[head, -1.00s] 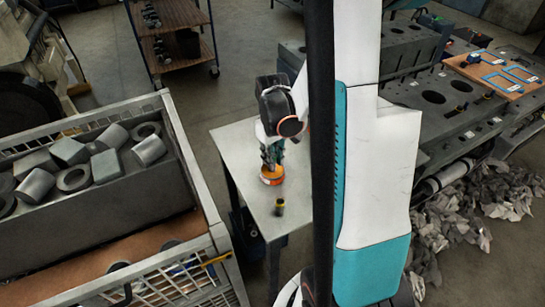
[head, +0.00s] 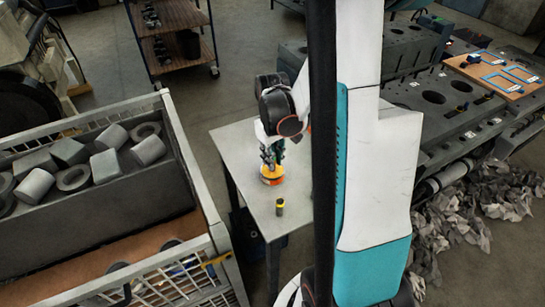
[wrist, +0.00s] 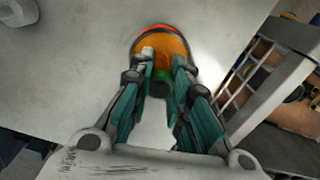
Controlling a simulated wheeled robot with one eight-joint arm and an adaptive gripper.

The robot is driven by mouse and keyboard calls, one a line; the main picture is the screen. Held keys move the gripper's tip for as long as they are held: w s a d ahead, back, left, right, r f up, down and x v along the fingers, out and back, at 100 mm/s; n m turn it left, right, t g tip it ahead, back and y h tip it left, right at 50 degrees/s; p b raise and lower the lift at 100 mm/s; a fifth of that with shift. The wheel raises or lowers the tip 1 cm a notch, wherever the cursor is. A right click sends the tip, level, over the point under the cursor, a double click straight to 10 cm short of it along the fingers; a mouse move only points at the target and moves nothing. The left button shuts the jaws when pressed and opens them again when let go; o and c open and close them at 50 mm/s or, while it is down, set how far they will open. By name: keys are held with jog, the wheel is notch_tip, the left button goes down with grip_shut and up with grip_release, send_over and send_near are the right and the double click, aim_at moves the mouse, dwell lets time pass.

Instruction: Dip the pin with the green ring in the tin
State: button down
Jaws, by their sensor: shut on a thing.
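My gripper (wrist: 160,85) is shut on the pin with the green ring (wrist: 161,76). The pin's dark end faces the wrist camera, with the green band just beyond it. The tin (wrist: 175,31), with orange-yellow inside and a red-orange rim, lies directly beyond the pin in the wrist view. In the head view my gripper (head: 270,156) is right above the tin (head: 273,181) on the grey table (head: 240,150). The pin's far end is hidden in the wrist view; I cannot tell whether it touches the tin's contents.
A dark pin with a yellow ring (head: 280,207) stands on the table, nearer the front edge than the tin. A mesh-sided crate (head: 185,135) of grey cylinders stands left of the table. An engine block (head: 435,100) stands at right. The table's left part is clear.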

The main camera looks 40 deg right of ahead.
jog(key=shift+s, duration=0.1)
jog(key=shift+r+p, duration=2.35)
jog(key=shift+r, duration=1.15)
jog(key=shift+f, duration=0.1)
